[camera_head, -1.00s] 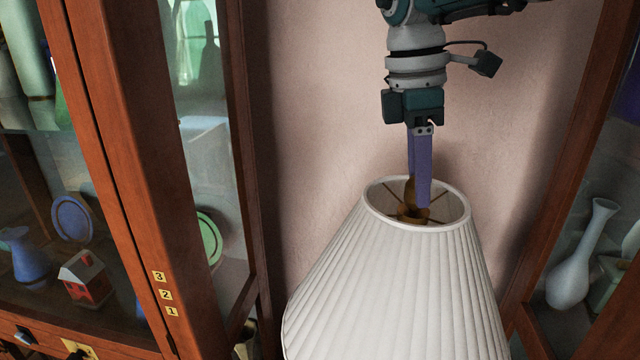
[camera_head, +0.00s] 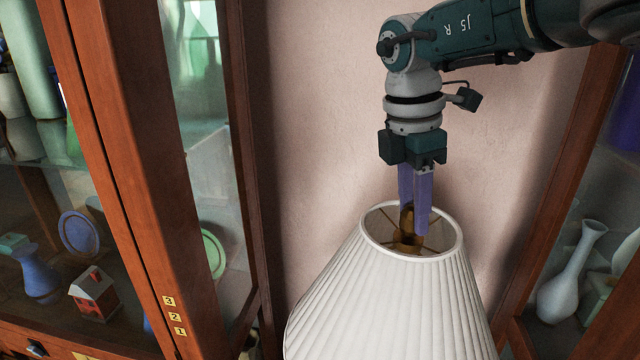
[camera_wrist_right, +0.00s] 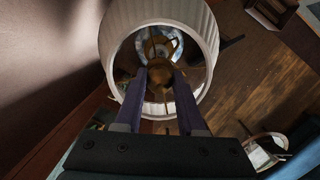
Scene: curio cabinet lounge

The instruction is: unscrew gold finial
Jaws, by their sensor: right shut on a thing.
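The gold finial (camera_head: 406,218) stands at the middle of the top opening of a white pleated lampshade (camera_head: 390,305). My right gripper (camera_head: 414,228) comes down from above, its two purple fingers shut on the finial at the shade's rim. In the right wrist view the finial (camera_wrist_right: 159,72) sits between the fingertips (camera_wrist_right: 160,80), with a round brass ring and the lamp's inside beyond it. The fingers partly hide the finial in the head view. My left gripper is not in view.
A glass-fronted wooden cabinet (camera_head: 150,180) stands close on the left, holding a red toy house (camera_head: 94,294) and a blue plate (camera_head: 79,233). Another cabinet on the right holds a pale vase (camera_head: 572,275). The pink wall (camera_head: 320,130) behind is bare.

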